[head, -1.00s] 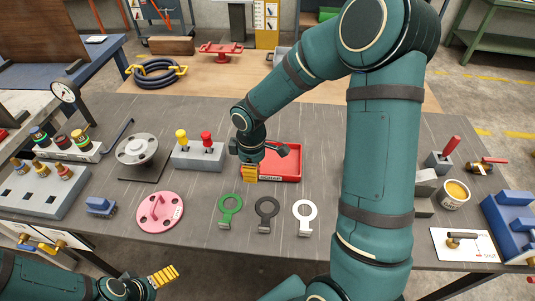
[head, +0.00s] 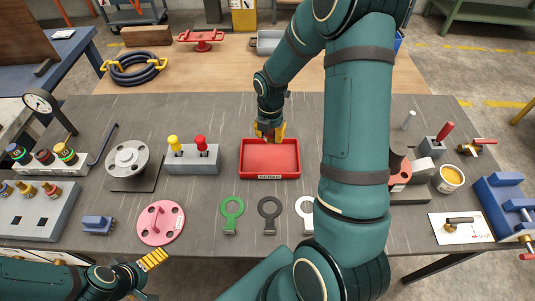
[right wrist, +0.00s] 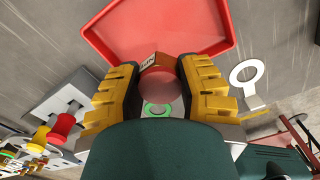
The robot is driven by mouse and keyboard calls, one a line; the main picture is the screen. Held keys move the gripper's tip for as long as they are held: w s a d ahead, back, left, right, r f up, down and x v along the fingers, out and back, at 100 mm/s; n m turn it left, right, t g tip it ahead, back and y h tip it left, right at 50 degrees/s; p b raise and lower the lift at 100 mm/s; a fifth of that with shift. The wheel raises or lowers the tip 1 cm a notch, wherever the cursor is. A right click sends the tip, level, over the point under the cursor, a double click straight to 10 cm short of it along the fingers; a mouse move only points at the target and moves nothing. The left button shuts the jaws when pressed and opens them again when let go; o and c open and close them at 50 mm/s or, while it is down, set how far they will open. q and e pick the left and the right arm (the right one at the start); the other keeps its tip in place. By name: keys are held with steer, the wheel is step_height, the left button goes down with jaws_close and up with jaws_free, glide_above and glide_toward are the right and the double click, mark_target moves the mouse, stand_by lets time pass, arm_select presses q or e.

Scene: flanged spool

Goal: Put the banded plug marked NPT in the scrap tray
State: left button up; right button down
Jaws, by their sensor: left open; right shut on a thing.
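The red scrap tray (head: 270,172) lies mid-table with a label on its front wall. Its floor looks empty in the head view. It also shows in the right wrist view (right wrist: 215,22). My right gripper (head: 270,133) is above the tray's far edge, pointing down. My left gripper (head: 153,260) is open and empty at the table's front left.
Several banded plugs stand in a grey block (head: 35,222) and a white rack (head: 75,170) at left. A grey block with yellow and red knobs (head: 193,160) is left of the tray. My right arm hides the table right of the tray.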

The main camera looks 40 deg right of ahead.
mark_target(270, 132)
step_height(270, 132, down, 9)
stand_by(0.5)
steer(key=shift+b, duration=0.3)
steer(key=shift+f, duration=0.2)
steer(key=c, duration=0.7)
jaws_free()
steer(key=shift+r, duration=0.1)
step_height(270, 132, up, 12)
steer(key=shift+r+p, duration=0.1)
steer(key=shift+p, duration=0.4)
steer(key=shift+s+a, duration=0.1)
